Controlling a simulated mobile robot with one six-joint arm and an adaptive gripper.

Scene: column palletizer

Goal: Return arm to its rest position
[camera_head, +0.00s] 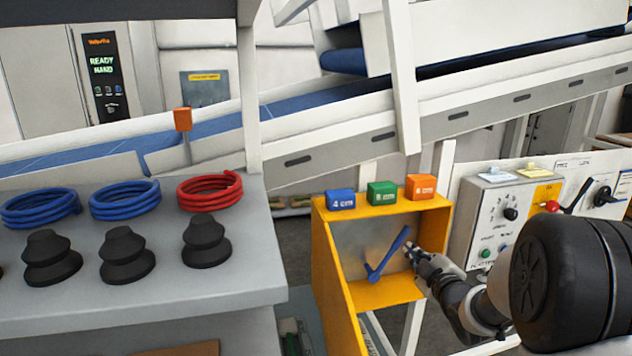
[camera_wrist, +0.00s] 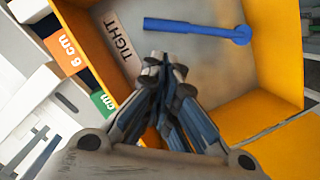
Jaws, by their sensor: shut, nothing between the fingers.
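My gripper (camera_head: 412,252) is in front of the right side of an open yellow box (camera_head: 336,285) in the head view. In the wrist view my gripper (camera_wrist: 166,65) has its fingers together, with nothing between them. My arm reaches in from the lower right of the head view. A blue lever-like piece (camera_head: 385,257) stands tilted inside the box, left of the fingertips. In the wrist view the blue piece (camera_wrist: 195,27) lies beyond the fingertips and apart from them, near a label reading "TIGHT" (camera_wrist: 123,37).
Blue (camera_head: 341,200), green (camera_head: 382,193) and orange (camera_head: 420,187) blocks sit on the box's top. A control panel (camera_head: 500,215) with knobs stands close on the right. A grey shelf (camera_head: 150,290) at left holds coils and black suction cups. A sloped conveyor (camera_head: 330,140) runs behind.

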